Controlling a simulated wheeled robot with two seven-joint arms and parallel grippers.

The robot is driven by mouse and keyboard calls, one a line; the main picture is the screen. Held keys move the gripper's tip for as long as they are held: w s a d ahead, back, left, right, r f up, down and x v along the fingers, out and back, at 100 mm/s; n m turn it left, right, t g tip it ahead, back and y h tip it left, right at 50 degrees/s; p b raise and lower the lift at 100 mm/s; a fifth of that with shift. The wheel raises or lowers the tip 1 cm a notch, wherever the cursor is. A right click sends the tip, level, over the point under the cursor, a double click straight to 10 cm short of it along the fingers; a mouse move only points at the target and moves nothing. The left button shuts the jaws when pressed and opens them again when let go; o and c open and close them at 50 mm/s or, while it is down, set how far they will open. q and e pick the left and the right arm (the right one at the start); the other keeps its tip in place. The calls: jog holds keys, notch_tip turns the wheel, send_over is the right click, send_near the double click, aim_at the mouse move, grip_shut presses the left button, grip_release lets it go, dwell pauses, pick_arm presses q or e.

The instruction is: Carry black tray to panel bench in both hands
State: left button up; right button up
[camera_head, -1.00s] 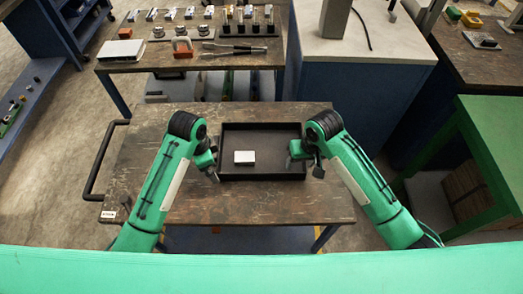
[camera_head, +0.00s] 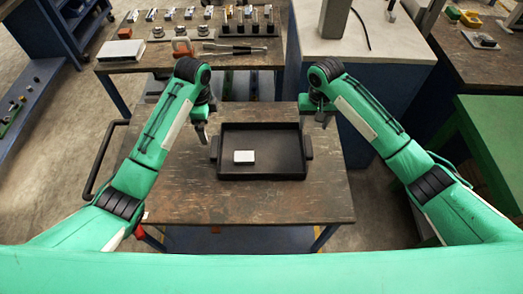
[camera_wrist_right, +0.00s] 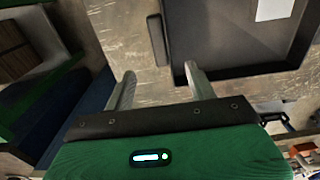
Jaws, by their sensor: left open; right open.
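The black tray (camera_head: 280,150) lies flat on a worn brown-topped table, with a handle on its left and right sides. A small white-topped box (camera_head: 244,156) sits inside it. My left gripper (camera_head: 200,130) is open and empty, up and left of the tray's left handle (camera_head: 214,148). My right gripper (camera_head: 320,117) is open and empty, beyond the right handle (camera_head: 308,147). In the right wrist view, the open fingers (camera_wrist_right: 159,85) are apart from the tray handle (camera_wrist_right: 157,40), with the tray (camera_wrist_right: 215,55) beyond. I cannot tell which bench is the panel bench.
The brown table (camera_head: 250,205) has free room around the tray. A bench (camera_head: 140,67) with small parts and tools stands behind it. A blue cabinet with a grey top (camera_head: 345,50) is at back right, and a green table (camera_head: 495,125) at right.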

aim_at(212, 146)
pick_arm(q)
notch_tip(212, 146, down, 14)
jog(key=shift+r, duration=0.25)
pick_arm(e)
notch_tip(212, 146, down, 14)
jog(key=shift+r, duration=0.25)
pick_arm(q)
jog(key=c, duration=0.9)
pick_arm(e)
jog(key=c, duration=0.9)
pick_arm(q)
jog(key=shift+c, duration=0.7)
pick_arm(e)
grip_shut()
pick_arm(q)
jog(key=shift+r, duration=0.1)
pick_arm(e)
jog(key=shift+r, duration=0.1)
